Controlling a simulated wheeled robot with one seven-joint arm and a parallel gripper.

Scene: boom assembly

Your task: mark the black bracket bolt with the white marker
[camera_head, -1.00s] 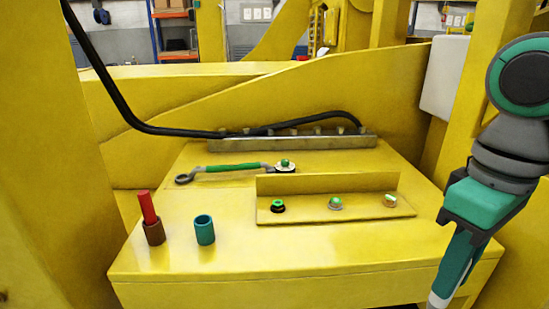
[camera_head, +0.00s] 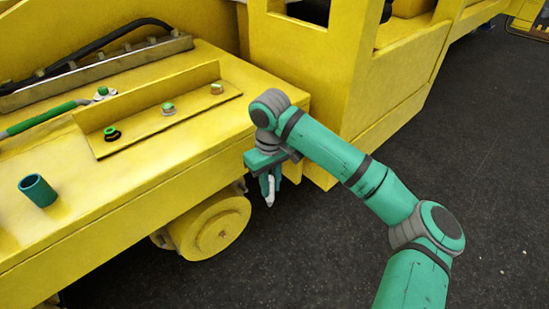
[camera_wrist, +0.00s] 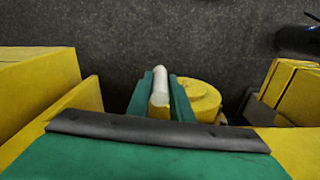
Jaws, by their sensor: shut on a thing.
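The black bracket bolt (camera_head: 112,134) has a green top and sits at the left end of the yellow bracket (camera_head: 165,105). A bolt with a green top (camera_head: 168,109) stands mid-bracket, and a paler bolt (camera_head: 217,88) stands at its right end. My gripper (camera_head: 270,188) is off the front right edge of the yellow deck, pointing down, well apart from the bracket. It is shut on the white marker (camera_head: 269,192). In the wrist view the marker (camera_wrist: 160,82) lies between the two green fingers; no bolt shows there.
A teal cup (camera_head: 38,191) stands at the deck's left front. A green-handled wrench (camera_head: 45,117) lies behind the bracket near a bolt (camera_head: 102,92). A yellow wheel (camera_head: 210,228) is below the deck edge. Dark floor lies open at right.

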